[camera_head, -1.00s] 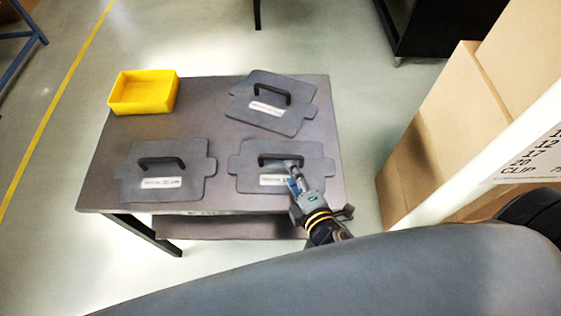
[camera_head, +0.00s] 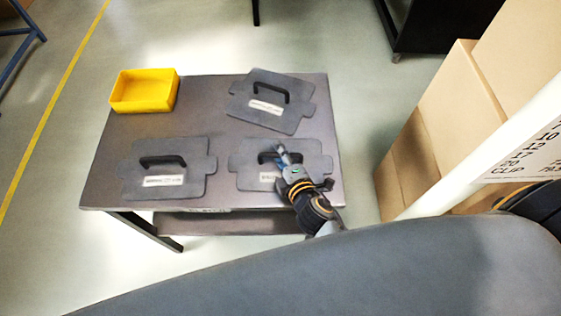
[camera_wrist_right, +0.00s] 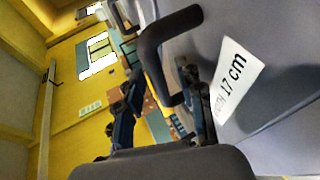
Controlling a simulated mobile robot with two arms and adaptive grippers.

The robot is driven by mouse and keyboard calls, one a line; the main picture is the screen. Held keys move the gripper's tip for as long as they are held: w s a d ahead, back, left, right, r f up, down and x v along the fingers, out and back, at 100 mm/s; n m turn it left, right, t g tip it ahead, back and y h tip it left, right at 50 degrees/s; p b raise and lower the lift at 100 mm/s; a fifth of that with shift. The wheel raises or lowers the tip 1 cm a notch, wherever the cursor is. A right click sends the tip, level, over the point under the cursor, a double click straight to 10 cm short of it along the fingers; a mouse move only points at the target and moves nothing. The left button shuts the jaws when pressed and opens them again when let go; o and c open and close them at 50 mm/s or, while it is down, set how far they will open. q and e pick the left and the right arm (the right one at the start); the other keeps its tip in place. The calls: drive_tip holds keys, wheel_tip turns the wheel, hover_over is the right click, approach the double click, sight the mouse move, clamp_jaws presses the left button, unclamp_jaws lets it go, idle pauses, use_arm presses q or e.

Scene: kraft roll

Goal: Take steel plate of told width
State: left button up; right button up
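Three dark grey steel plates with black arched handles and white labels lie on a grey table (camera_head: 225,95): front left (camera_head: 133,180), back right (camera_head: 300,112) and front right (camera_head: 318,160). My right gripper (camera_head: 281,156) is over the front right plate at its handle, partly hiding handle and label. In the right wrist view, that plate's label (camera_wrist_right: 236,78) reads "17 cm", its first word partly covered. The black handle (camera_wrist_right: 165,35) reaches between the two spread fingers of the right gripper (camera_wrist_right: 162,78); contact cannot be told. My left gripper is not in view.
A yellow bin (camera_head: 143,92) stands at the table's back left corner. Cardboard boxes (camera_head: 455,110) stand right of the table. A white sign (camera_head: 535,155) with printed numbers, partly cut off, is at the right. The table's middle is clear.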

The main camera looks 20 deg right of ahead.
clamp_jaws()
drive_tip(key=shift+r, duration=0.1)
